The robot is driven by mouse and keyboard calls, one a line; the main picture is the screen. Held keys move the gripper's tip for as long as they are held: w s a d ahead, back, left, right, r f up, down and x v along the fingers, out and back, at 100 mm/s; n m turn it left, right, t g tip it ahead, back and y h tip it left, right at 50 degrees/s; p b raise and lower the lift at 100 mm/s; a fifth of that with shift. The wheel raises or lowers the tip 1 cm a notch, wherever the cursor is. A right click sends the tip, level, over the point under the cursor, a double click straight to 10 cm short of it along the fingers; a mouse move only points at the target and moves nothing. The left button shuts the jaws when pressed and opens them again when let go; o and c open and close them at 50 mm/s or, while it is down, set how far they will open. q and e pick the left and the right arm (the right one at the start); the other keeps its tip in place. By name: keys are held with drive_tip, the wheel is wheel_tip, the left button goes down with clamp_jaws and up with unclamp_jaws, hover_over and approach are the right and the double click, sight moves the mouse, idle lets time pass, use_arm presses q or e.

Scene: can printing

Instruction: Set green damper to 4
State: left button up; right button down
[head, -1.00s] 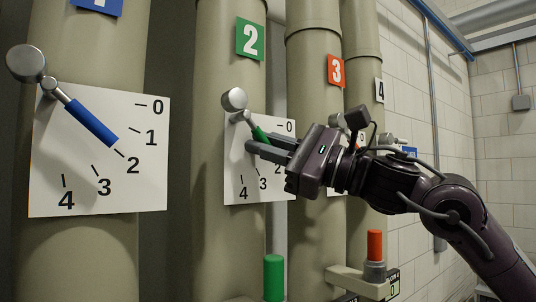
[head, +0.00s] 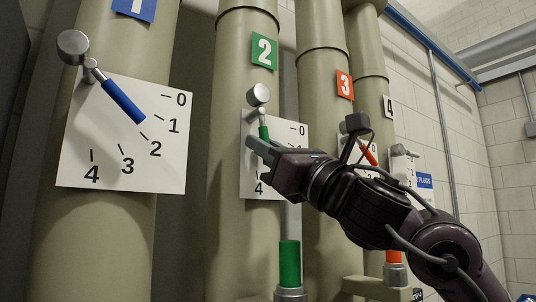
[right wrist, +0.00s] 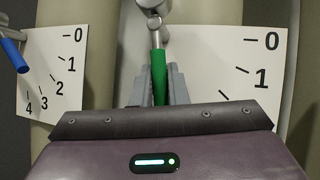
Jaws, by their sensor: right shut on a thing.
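The green damper handle (head: 264,132) sits on the pipe with the green "2" tag (head: 264,51). It hangs from a metal pivot with a round weight (head: 258,94) and now points nearly straight down. My right gripper (head: 256,147) is shut around the handle's lower part. In the right wrist view the green handle (right wrist: 158,75) stands between the two grey fingers (right wrist: 160,88). On the white dial plate (head: 250,125), the 0 and the 4 show in the head view; my gripper hides the marks between. My left gripper is not in view.
A blue damper handle (head: 123,101) on the pipe at left points between 1 and 2. A red damper handle (head: 369,152) is on the pipe behind my right arm. A green-capped post (head: 290,263) and a red-capped post (head: 393,256) stand below.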

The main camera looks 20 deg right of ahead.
idle(0.4)
drive_tip(key=c, duration=1.4)
unclamp_jaws()
drive_tip(key=shift+c, duration=0.2)
drive_tip(key=b+v, duration=0.4)
drive_tip(key=v, duration=0.4)
